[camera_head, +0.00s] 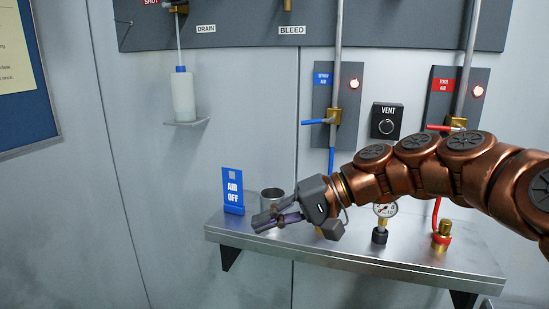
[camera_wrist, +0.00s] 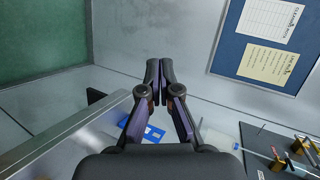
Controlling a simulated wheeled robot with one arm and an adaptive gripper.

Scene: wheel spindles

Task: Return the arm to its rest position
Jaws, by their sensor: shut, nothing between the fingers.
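My gripper (camera_head: 267,221) is at the end of my copper-coloured arm, which reaches in from the right in the head view. It is over the left part of the metal shelf (camera_head: 350,255), in front of a grey metal cup (camera_head: 272,196). In the wrist view the two fingers of my gripper (camera_wrist: 160,68) meet at their tips, with nothing between them. The arm hides part of the shelf and some fittings behind it. I cannot tell how far the gripper is above the shelf.
A blue "AIR OFF" sign (camera_head: 232,191) stands left of the cup. A pressure gauge (camera_head: 385,209) and a brass fitting (camera_head: 442,236) with a red hose stand on the shelf's right. A white bottle (camera_head: 183,95) sits on a small wall bracket. Valves with blue and red levers are on the wall.

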